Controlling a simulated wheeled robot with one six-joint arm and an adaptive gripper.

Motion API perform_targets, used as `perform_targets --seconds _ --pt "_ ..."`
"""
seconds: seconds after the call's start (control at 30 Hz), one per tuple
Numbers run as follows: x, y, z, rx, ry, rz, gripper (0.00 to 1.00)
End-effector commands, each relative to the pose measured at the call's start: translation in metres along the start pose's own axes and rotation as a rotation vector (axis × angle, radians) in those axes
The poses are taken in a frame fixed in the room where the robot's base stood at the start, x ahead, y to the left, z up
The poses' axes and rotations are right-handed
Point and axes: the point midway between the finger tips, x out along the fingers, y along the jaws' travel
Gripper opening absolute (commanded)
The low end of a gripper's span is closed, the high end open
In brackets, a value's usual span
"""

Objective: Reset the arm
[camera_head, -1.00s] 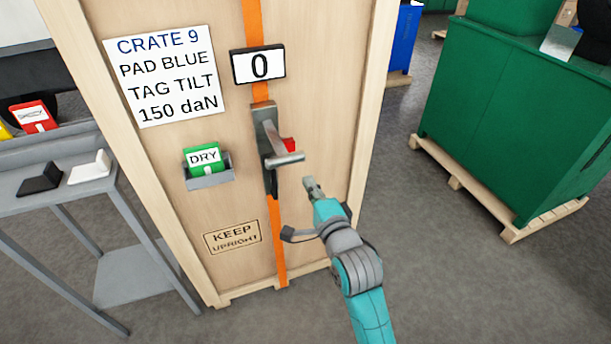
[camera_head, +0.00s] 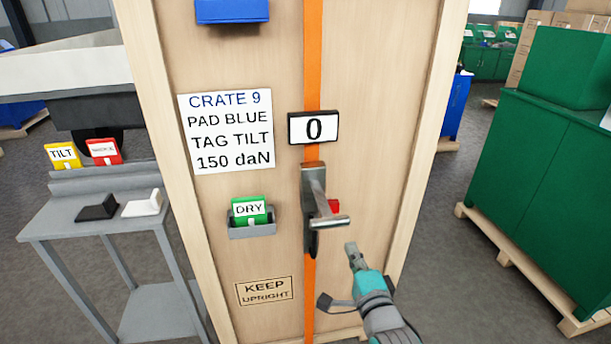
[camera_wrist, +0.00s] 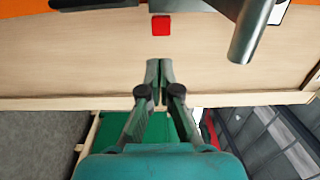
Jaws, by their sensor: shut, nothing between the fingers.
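My gripper (camera_head: 352,246) is in front of the lower right part of the wooden crate face, just below and right of the grey ratchet handle (camera_head: 328,222). It is empty and its fingers are together. In the wrist view the fingertips of my gripper (camera_wrist: 159,64) meet over the crate board, apart from the handle (camera_wrist: 250,30) at the upper right. A small red piece (camera_wrist: 161,25) shows beyond the fingertips; it sits beside the handle in the head view (camera_head: 333,205).
The crate carries an orange strap (camera_head: 312,70), a display reading 0 (camera_head: 313,127), a label (camera_head: 231,132) and a green DRY tag (camera_head: 249,210). A grey stand (camera_head: 60,222) with TILT (camera_head: 62,156) and red tags is left. A green crate (camera_head: 545,175) stands right, with bare floor between.

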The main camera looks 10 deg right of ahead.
Motion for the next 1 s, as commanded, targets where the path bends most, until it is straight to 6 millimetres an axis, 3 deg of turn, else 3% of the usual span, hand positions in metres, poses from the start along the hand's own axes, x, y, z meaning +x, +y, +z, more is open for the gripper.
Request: perform_targets --seconds 0.13,0.27,0.6,1.0 --pt "-0.013 0.015 0.001 -0.042 0.0 0.013 0.0" --pt "-0.042 0.043 0.002 -0.144 0.0 0.035 0.0" --pt "-0.144 0.111 0.005 -0.495 -0.016 0.096 0.0" --pt "-0.272 0.149 0.008 -0.907 -0.067 0.16 0.0"
